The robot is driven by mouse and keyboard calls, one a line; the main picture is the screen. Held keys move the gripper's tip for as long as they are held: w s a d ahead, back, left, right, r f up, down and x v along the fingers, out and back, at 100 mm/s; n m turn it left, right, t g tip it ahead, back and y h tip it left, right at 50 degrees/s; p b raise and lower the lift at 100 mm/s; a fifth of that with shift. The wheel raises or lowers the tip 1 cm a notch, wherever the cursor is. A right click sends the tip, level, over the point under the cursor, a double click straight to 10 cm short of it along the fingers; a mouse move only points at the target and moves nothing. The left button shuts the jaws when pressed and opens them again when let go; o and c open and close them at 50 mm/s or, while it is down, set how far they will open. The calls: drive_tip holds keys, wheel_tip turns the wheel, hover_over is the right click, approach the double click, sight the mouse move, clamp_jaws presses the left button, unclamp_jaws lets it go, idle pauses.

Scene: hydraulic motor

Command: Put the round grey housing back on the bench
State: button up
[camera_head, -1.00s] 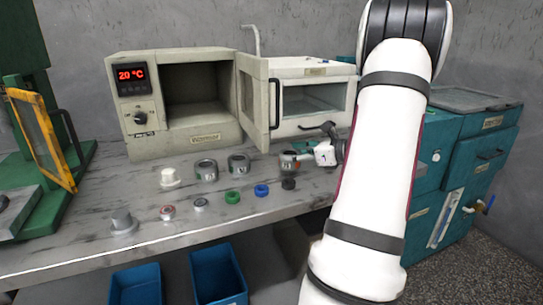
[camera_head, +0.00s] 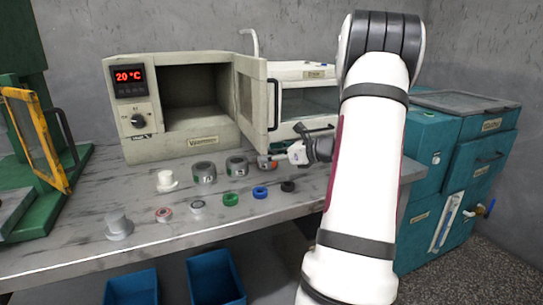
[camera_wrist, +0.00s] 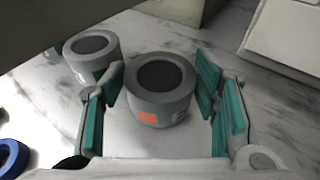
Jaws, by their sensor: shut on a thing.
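The round grey housing (camera_wrist: 160,104), with a dark round opening on top and an orange mark on its side, is upright between the teal-padded fingers of my gripper (camera_wrist: 165,105). My gripper is shut on it, though some gap shows beside the right finger. In the head view the housing (camera_head: 264,162) is partly hidden by my gripper (camera_head: 279,158), which reaches in from the right. It is at or just above the bench (camera_head: 90,215); I cannot tell whether it touches.
Two similar grey housings (camera_head: 204,173) (camera_head: 236,166) stand left of it; one shows close by in the wrist view (camera_wrist: 92,57). Coloured rings (camera_head: 231,199) lie in front. The open oven door (camera_head: 252,97) stands behind. Blue bins (camera_head: 216,277) are below the bench.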

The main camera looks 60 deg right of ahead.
drive_tip(key=o, duration=1.6)
drive_tip(key=shift+f, duration=0.15)
drive_tip(key=shift+o, duration=0.2)
drive_tip(key=shift+s+r, duration=0.15)
drive_tip(key=shift+r, duration=0.1)
drive_tip(key=p+v, duration=0.2)
drive_tip(key=v, duration=0.9)
drive_tip(key=shift+p, duration=0.35)
drive_tip(key=shift+s+r, duration=0.1)
drive_tip(key=shift+s, duration=0.25)
drive_tip(key=shift+s, duration=0.1)
